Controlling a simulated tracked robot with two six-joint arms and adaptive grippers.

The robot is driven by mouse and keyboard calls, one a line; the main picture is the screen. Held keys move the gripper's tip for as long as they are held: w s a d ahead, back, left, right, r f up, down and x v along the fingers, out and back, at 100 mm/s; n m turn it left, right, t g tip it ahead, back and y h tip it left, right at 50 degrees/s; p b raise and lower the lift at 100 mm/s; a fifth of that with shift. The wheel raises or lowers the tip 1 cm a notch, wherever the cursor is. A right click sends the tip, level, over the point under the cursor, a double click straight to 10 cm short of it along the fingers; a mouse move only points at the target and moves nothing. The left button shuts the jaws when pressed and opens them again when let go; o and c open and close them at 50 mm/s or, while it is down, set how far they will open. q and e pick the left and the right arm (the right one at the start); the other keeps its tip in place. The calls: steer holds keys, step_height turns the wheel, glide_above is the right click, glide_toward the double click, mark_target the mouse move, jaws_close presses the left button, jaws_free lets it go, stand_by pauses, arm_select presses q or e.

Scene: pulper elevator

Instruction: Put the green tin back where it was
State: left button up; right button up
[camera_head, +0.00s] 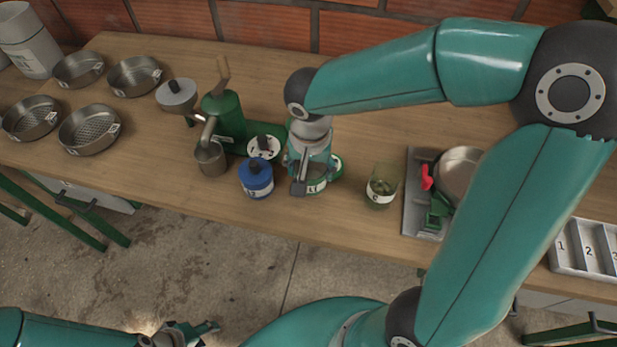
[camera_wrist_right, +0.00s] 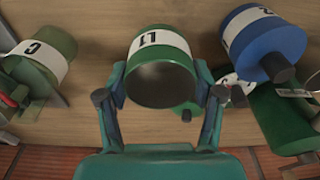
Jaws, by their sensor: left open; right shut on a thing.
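The green tin (camera_head: 317,187) has a white band marked L1. In the right wrist view the tin (camera_wrist_right: 161,80) sits between the two fingers, with its dark grey round end facing the camera. My right gripper (camera_head: 308,178) is shut on it from above, beside the blue tin. I cannot tell whether the tin touches the table. The gripper partly hides it in the head view. A green and white round edge (camera_head: 338,164) shows just behind it; I cannot tell what it belongs to. My left gripper (camera_head: 192,334) is open and empty, low at the front, off the table.
The blue tin (camera_head: 256,181) with a dark knob stands close left. A green-tinted jar (camera_head: 382,186) stands right. Behind left is a green hand-cranked machine (camera_head: 224,116) with a metal cup (camera_head: 210,158). A grey tray (camera_head: 417,210) and a numbered tray (camera_head: 580,262) lie further right.

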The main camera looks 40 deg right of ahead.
mark_target(310, 178)
steer(key=shift+f, duration=1.7)
steer(key=shift+f+b, duration=0.1)
steer(key=shift+b, duration=0.2)
steer(key=o, duration=1.2)
steer(key=shift+r, duration=0.35)
step_height(310, 178, up, 12)
steer(key=s+a+p, duration=0.1)
steer(key=shift+f, duration=0.25)
steer(key=shift+s, duration=0.1)
